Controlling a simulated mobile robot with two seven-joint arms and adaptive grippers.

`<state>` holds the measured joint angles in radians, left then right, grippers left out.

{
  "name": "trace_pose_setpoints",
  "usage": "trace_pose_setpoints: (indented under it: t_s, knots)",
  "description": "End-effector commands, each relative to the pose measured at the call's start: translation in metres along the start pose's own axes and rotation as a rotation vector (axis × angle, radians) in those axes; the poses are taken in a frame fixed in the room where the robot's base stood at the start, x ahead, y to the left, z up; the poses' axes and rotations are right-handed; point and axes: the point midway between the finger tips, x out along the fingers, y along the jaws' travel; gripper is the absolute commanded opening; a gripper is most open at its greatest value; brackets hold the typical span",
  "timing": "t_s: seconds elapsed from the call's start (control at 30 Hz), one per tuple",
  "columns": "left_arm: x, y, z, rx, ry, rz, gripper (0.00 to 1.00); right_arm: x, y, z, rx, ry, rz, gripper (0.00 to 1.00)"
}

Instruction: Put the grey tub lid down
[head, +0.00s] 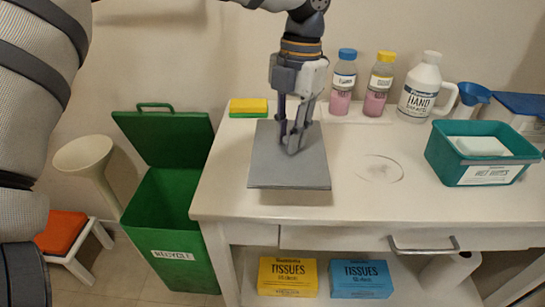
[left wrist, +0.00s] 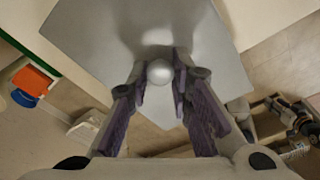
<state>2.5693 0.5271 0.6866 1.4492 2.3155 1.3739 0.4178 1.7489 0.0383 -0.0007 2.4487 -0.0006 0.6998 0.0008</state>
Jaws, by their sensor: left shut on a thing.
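The grey tub lid (head: 265,170) is a flat, square panel over the left part of the white table top. My left gripper (head: 292,140) points down at its middle. In the left wrist view, its fingers (left wrist: 160,82) are shut on the lid's round knob (left wrist: 159,72), and the lid (left wrist: 90,35) spreads out beyond them. A teal tub (head: 475,174) stands open at the table's right, with a white pack of wipes inside.
A yellow-green sponge (head: 248,107) lies just behind the lid. Two pink bottles (head: 341,95) and a white hand-soap jug (head: 420,90) stand at the back. A ring mark (head: 379,169) lies on clear table (head: 365,200). An open green bin (head: 170,215) is at left.

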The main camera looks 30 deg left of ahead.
Motion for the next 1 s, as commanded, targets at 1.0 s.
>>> trace_pose_setpoints:
  t_s: [1.0]
  knots:
    - [0.077, 0.035, 0.006, 0.0, 0.002, 0.0, 0.4, 0.003, 0.0, 0.002, 0.0, -0.009, 0.0, 0.4]
